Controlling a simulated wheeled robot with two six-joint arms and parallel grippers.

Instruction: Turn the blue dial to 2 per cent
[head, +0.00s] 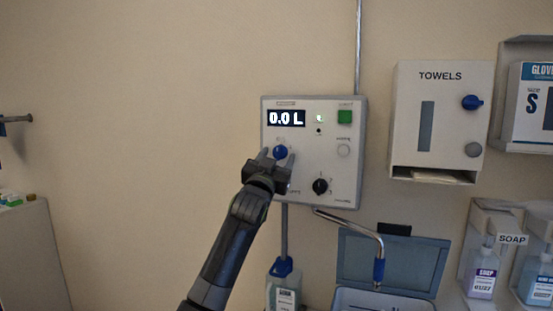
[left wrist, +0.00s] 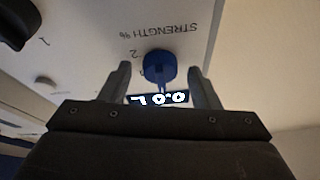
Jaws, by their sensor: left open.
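The blue dial (head: 280,152) is on the white wall-mounted control box (head: 341,165), below the display reading 0.0 L (head: 286,118). My left gripper (head: 277,157) is open at the dial. In the left wrist view the blue dial (left wrist: 158,68) lies between the two open fingers (left wrist: 160,75), with a gap on each side. The label STRENGTH % (left wrist: 160,32) and a 2 (left wrist: 134,53) show upside down there, the 2 close to the dial. I cannot make out the dial's exact setting. My right gripper is not in view.
A black knob (head: 320,186) sits low on the box, and a green button (head: 345,116) sits at its top right. A towel dispenser (head: 440,120) hangs to the right. A pipe spout (head: 352,228) and a bottle (head: 284,285) are below.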

